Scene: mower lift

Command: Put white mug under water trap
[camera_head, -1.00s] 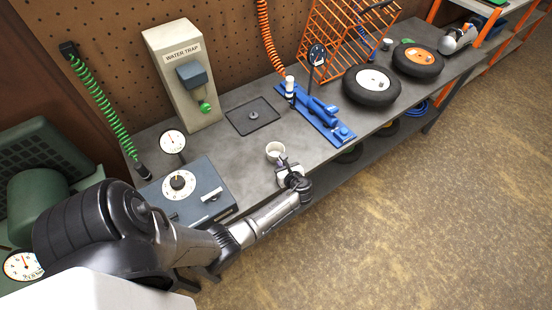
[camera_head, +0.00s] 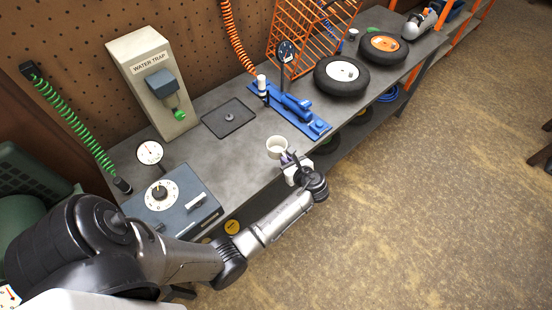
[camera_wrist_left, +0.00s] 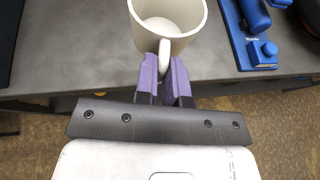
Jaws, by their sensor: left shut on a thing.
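The white mug (camera_head: 276,146) is at the front edge of the grey workbench, upright and empty inside. In the left wrist view the mug (camera_wrist_left: 168,22) has its handle toward my left gripper (camera_wrist_left: 165,72). The purple-padded fingers are shut on the handle. In the head view my left gripper (camera_head: 289,160) reaches in from the front of the bench. I cannot tell whether the mug touches the bench top. The water trap (camera_head: 155,85) is a beige box with a grey-blue unit and a green valve (camera_head: 179,114), standing at the back left of the bench. My right gripper is not in view.
A dark square plate (camera_head: 229,118) lies on the bench between water trap and mug. A blue tool on a blue base (camera_head: 290,108) is to the right, with tires (camera_head: 342,77) beyond. A dial box (camera_head: 172,199) and round gauge (camera_head: 150,152) stand left.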

